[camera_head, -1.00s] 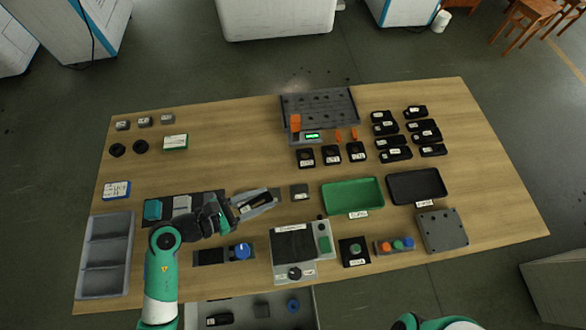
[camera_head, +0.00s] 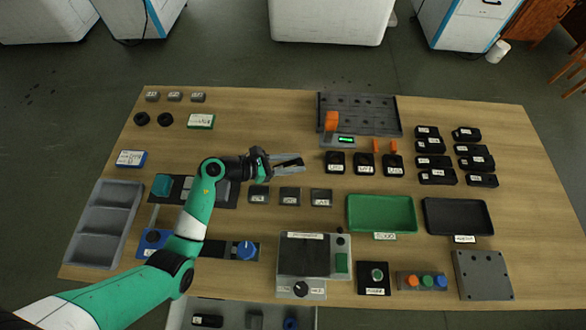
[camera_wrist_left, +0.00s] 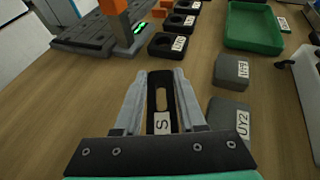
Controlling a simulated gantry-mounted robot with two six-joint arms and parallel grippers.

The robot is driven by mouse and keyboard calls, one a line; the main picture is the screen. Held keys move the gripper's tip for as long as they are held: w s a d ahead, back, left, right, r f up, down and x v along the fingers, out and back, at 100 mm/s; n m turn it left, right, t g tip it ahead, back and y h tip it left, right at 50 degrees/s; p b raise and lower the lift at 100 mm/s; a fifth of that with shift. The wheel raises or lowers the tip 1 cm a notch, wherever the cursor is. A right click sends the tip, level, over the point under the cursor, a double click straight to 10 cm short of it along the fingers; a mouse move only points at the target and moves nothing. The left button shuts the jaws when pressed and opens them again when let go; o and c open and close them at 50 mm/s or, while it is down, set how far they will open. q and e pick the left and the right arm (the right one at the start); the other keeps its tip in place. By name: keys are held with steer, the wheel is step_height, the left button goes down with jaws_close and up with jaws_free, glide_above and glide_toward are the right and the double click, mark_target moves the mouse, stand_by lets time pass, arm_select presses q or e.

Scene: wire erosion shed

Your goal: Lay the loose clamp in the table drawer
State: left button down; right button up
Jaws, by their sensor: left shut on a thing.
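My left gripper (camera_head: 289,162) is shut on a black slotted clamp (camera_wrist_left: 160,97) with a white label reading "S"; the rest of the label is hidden. The wrist view shows the clamp lying lengthwise between the two grey fingers. In the head view the gripper points right, above the middle of the table and behind a row of small grey blocks. The table drawer (camera_head: 230,309) is open at the front edge, partly cut off by the picture's bottom. My right gripper is out of view.
Labelled grey blocks (camera_head: 290,196) stand in front of the gripper. A control box (camera_head: 303,255) stands between them and the drawer. A green tray (camera_head: 381,214) and a black tray (camera_head: 457,216) lie to the right. Several black clamps (camera_head: 436,161) lie at the back right.

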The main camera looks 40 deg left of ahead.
arm_select(q)
step_height(320, 180, down, 3)
steer(key=shift+r+b, duration=0.1)
steer(key=shift+b, duration=0.45)
steer(key=shift+r, duration=0.1)
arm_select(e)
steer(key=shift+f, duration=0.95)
arm_select(q)
steer(key=c, duration=0.9)
jaws_free()
steer(key=shift+f, duration=0.25)
steer(key=shift+c, duration=0.2)
steer(key=o, duration=0.5)
steer(key=shift+c, duration=0.2)
steer(key=shift+r, duration=0.1)
